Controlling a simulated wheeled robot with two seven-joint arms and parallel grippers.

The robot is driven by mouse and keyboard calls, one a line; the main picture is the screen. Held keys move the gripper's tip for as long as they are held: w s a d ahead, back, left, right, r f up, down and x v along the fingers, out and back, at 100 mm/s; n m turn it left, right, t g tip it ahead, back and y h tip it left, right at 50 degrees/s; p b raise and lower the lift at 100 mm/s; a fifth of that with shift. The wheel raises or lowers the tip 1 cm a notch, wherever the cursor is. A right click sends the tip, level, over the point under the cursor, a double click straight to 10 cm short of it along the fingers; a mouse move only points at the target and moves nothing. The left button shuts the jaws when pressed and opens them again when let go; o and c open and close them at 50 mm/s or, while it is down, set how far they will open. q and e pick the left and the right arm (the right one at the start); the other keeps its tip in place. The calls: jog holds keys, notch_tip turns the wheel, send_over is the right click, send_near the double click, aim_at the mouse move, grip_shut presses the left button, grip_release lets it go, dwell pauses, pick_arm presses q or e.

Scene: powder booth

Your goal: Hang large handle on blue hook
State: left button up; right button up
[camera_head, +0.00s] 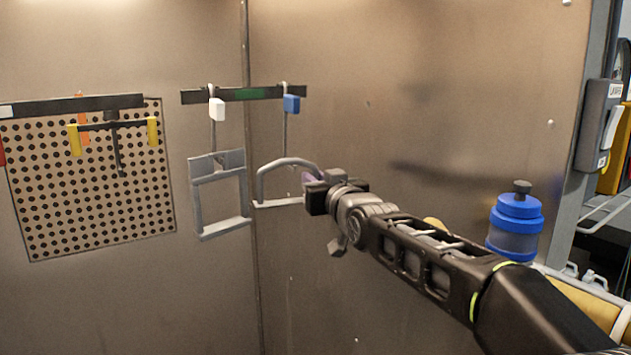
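The large handle (285,163) is a grey D-shaped loop with a flat lower bar, in the middle of the head view. My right gripper (312,190) is at its right end and looks shut on it; the fingertips are mostly hidden. The blue hook (291,103) has a blue block near the top and a thin rod hanging down from a dark rail. The rod's lower end shows near the handle's upper bar; I cannot tell whether they touch. My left gripper is not in view.
A white-tagged hook (217,109) on the same rail (250,94) carries a grey rectangular frame (197,205). A perforated board (90,200) with yellow-ended tools hangs at the left. A blue-capped bottle (516,215) stands at the right, beyond my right arm. The wall below the handle is clear.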

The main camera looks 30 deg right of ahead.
jog(key=o, duration=0.4)
jog(key=shift+f, duration=0.1)
jog(key=shift+s+a, duration=0.1)
jog(key=shift+s, duration=0.2)
jog(key=b+v, duration=0.2)
jog(key=v, duration=0.5)
jog(key=shift+s+b, duration=0.15)
jog(key=shift+b, duration=0.25)
